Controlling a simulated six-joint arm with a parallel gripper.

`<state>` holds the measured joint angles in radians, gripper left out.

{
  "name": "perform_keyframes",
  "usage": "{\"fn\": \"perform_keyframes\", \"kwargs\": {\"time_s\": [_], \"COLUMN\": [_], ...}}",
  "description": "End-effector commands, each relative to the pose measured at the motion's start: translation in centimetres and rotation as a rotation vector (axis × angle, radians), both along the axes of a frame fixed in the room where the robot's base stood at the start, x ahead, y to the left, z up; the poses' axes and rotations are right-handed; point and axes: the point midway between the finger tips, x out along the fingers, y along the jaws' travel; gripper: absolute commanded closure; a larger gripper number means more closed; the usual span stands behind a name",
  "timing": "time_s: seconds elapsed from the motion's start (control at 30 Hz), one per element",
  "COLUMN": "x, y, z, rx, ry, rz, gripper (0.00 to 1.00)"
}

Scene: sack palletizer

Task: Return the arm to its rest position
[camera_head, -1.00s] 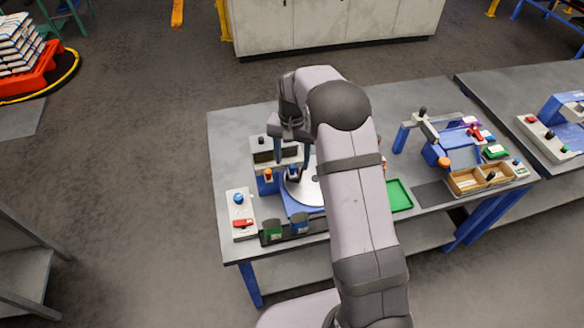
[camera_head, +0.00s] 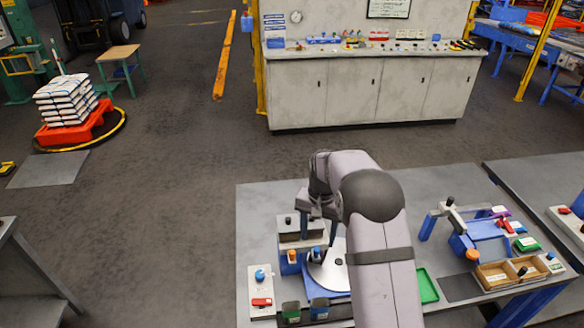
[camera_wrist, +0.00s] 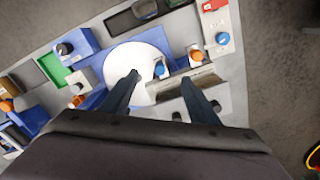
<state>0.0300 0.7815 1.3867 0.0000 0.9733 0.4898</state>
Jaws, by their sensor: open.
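My gripper (camera_wrist: 160,92) is open and empty in the wrist view, its two dark blue fingers apart above the workbench station. In the head view my gripper (camera_head: 318,232) hangs over the left part of the grey workbench (camera_head: 262,205), and my forearm hides part of the station. A white round disc (camera_wrist: 138,62) lies beneath the fingers, with a small blue knob piece (camera_wrist: 159,69) between them. I cannot tell how high the fingertips are above it.
A control box (camera_head: 261,290) with blue and red buttons stands at the bench's left. A green tray (camera_head: 427,288) and a wooden bin (camera_head: 505,273) are to the right. A grey cabinet (camera_head: 365,92) stands behind. Stacked sacks (camera_head: 65,100) sit far left. The floor between is clear.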

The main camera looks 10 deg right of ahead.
Motion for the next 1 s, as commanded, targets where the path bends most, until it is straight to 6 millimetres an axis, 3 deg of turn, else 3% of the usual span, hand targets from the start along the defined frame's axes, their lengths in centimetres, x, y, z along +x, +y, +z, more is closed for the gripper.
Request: {"fn": "perform_keyframes", "kwargs": {"time_s": [0.27, 0.33, 0.47, 0.57, 0.8, 1.0], "x": [0.9, -1.0, -6.3, -10.7, -21.5, -29.0], "y": [0.0, 0.0, 0.2, 0.3, 0.8, 1.1], "z": [-0.2, -2.1, -5.4, -6.4, -5.3, -3.4], "rx": [-0.005, -0.001, 0.018, 0.035, 0.064, 0.065], "ry": [-0.041, -0.005, 0.091, 0.152, 0.233, 0.236], "rz": [0.174, 0.245, 0.34, 0.401, 0.496, 0.509], "gripper": [0.45, 0.45, 0.45, 0.45, 0.45, 0.45]}}
